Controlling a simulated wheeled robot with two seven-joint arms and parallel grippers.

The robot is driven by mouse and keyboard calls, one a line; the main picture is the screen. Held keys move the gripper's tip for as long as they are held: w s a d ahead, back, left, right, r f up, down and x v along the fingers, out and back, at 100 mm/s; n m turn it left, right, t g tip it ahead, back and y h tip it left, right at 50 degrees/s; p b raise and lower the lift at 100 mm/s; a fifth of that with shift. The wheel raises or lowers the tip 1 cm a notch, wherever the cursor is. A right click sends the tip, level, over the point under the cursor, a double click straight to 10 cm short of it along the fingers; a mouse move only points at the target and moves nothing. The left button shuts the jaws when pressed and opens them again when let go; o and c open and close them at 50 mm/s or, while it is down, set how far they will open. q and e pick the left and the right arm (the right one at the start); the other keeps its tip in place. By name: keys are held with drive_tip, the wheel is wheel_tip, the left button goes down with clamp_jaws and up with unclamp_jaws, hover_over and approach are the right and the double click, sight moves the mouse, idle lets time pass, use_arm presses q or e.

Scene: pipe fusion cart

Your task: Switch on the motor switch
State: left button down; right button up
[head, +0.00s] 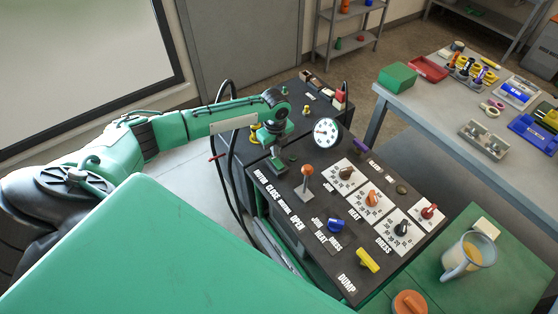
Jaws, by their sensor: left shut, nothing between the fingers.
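The motor switch cannot be made out; the MOTOR label is at the left edge of the dark control panel (295,232), and my left gripper covers the area just above it. My left gripper (279,166) points down at that part of the panel, its fingers closed with nothing between them. I cannot tell whether it touches the panel or a switch. My right gripper is not in view.
An orange-topped lever (307,172) stands just right of my left gripper. A round gauge (326,132) stands behind it. A blue knob (335,225), a yellow knob (368,260) and white dial plates fill the panel. A mug (468,256) stands on the right.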

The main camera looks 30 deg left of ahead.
use_arm(q)
drive_tip(key=shift+f, duration=0.6)
drive_tip(key=shift+f+b, duration=0.5)
idle(0.3)
wheel_tip(320, 180, up, 7)
drive_tip(key=p, duration=0.7)
drive_tip(key=shift+r, duration=0.1)
idle(0.3)
